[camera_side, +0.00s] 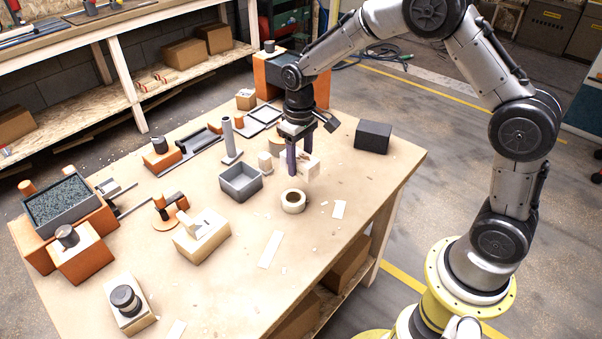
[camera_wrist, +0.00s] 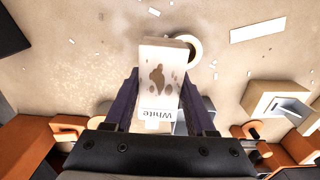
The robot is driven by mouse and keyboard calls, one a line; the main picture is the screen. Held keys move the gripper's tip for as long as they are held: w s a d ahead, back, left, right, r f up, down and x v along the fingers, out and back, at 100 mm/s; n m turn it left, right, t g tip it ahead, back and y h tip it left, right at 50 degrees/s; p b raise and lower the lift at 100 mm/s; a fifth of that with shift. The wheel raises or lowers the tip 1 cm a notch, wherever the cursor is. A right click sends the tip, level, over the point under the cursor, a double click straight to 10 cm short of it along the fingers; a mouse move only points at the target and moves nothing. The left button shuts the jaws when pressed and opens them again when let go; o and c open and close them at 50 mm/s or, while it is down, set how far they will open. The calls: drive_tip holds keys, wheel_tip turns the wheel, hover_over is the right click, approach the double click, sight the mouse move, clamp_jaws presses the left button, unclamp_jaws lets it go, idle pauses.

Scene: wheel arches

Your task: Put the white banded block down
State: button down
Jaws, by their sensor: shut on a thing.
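My gripper (camera_side: 300,163) points down over the back middle of the table and is shut on the white banded block (camera_side: 312,168). In the wrist view the block (camera_wrist: 158,80) sits between the two dark purple fingers. Its face has brown stains and a pale label reading "White", upside down in that view. The fingers hide part of the block in the side view. I cannot tell whether its underside touches the table (camera_side: 345,235).
A tape roll (camera_side: 293,201) lies just in front of the block. A grey open box (camera_side: 240,182) and a small pale block (camera_side: 265,161) stand to the left. A dark block (camera_side: 373,137) stands to the right. The table's right front is mostly clear, with paper strips.

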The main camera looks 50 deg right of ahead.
drive_tip(key=shift+s, duration=0.1)
drive_tip(key=shift+s+m, duration=0.2)
drive_tip(key=shift+m, duration=0.2)
drive_tip(key=s+a+r, duration=0.2)
drive_tip(key=a, duration=0.4)
drive_tip(key=s+a+r, duration=0.3)
drive_tip(key=a, duration=0.3)
hover_over(234, 215)
drive_tip(key=shift+n, duration=0.4)
drive_tip(key=f, duration=0.9)
drive_tip(key=shift+s+d, duration=0.15)
drive_tip(key=shift+s, duration=0.2)
drive_tip(key=shift+w+f, duration=0.2)
drive_tip(key=shift+f, duration=0.1)
drive_tip(key=shift+w+f, duration=0.15)
drive_tip(key=shift+f, duration=1.6)
drive_tip(key=shift+f, duration=0.15)
